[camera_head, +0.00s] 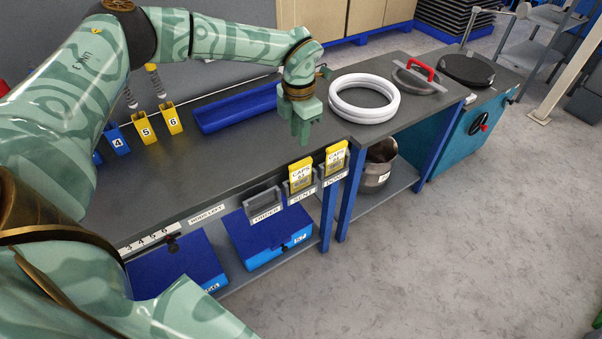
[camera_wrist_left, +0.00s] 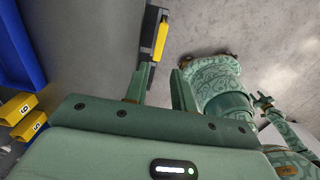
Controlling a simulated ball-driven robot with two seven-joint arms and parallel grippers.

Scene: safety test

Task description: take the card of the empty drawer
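My left gripper (camera_head: 302,138) points down above the dark workbench (camera_head: 235,165), near its front edge. Its fingers stand apart with nothing between them in the left wrist view (camera_wrist_left: 158,92). Two yellow cards marked CAPS, one (camera_head: 300,174) in the SENT holder and one (camera_head: 336,158) in the DONE holder, stand at the front edge. The ORDER holder (camera_head: 263,201) looks empty. Two blue drawers (camera_head: 262,240) (camera_head: 180,265) sit below the bench; their contents are not clear. My right gripper seems to show small in the left wrist view (camera_wrist_left: 263,102).
Number tags, blue 4 (camera_head: 117,140), yellow 5 (camera_head: 144,128) and yellow 6 (camera_head: 171,118), stand on the bench. A blue tray (camera_head: 235,108) lies behind my gripper. White rings (camera_head: 364,98) lie at right; a metal pot (camera_head: 377,168) sits on the shelf below. Floor at right is clear.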

